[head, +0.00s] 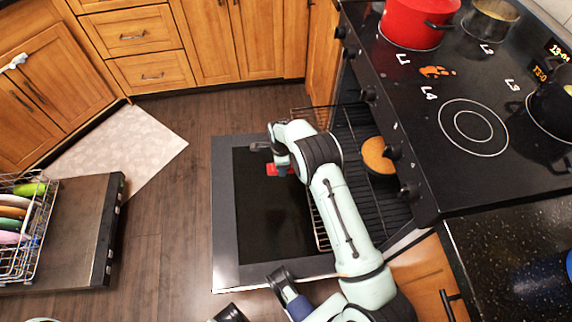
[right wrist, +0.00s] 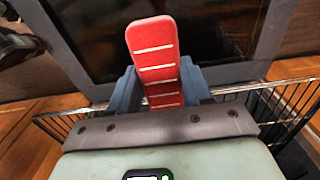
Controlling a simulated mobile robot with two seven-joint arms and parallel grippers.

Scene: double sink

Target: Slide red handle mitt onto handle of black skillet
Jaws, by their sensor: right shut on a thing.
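The red handle mitt (right wrist: 153,62) is long and flat with white stripes. In the right wrist view it stands out between the blue fingers of my right gripper (right wrist: 158,92), which is shut on it. In the head view only a small red part of the mitt (head: 277,169) shows by my right gripper (head: 283,162), above the open oven door. A black pan or pot (head: 552,108) sits at the right edge of the stove, cut off by the frame; I cannot tell whether it is the skillet, and no handle is clear.
The oven door (head: 225,230) is open, with a wire rack (head: 345,125) pulled out and a round brown item (head: 377,155) on it. The stove (head: 460,180) carries a red pot (head: 415,25) and a metal pot (head: 489,20). A dish rack (head: 35,225) is at left.

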